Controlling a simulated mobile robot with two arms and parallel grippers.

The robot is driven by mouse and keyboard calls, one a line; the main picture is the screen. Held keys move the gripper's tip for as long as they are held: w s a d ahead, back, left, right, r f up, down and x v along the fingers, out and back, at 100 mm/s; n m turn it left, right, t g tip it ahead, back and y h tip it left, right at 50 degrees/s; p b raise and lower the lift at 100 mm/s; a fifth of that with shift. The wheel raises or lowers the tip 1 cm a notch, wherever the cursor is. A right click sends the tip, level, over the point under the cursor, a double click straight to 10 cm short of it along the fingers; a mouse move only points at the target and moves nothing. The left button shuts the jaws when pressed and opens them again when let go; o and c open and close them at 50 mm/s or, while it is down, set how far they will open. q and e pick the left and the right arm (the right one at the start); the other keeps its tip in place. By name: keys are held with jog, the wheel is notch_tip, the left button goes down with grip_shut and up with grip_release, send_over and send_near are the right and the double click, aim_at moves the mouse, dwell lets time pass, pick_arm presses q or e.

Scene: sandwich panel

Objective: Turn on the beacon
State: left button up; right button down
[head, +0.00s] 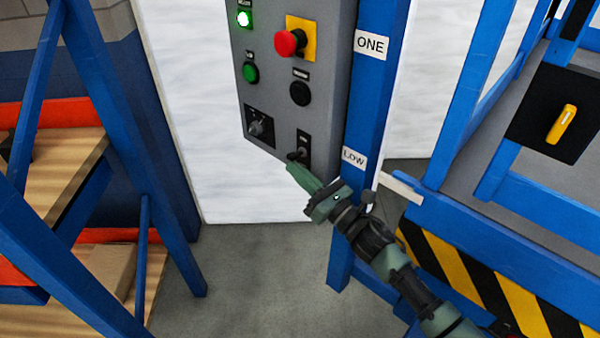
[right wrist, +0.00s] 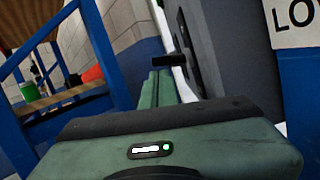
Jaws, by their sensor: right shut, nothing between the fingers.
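The grey control panel (head: 278,80) hangs on a blue post. A small toggle switch (head: 299,153) with a dark plate is at its bottom right. My right gripper (head: 292,167) has its fingers shut and empty, with the tips at or just below this switch. In the right wrist view the shut fingers (right wrist: 158,88) point at the dark switch lever (right wrist: 170,60), which sticks out sideways from the panel face. I cannot tell whether they touch. The switch's label is too small to read. No beacon is clearly seen. My left gripper is not in view.
The panel also has a lit green lamp (head: 244,19), a red mushroom button (head: 290,43) on yellow, a green button (head: 250,72), a black button (head: 300,93) and a rotary switch (head: 259,125). A blue rack (head: 100,100) stands left; a blue frame (head: 520,235) stands right.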

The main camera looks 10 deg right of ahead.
jog(key=b+v, duration=0.1)
jog(key=v, duration=0.7)
jog(key=shift+b, duration=0.4)
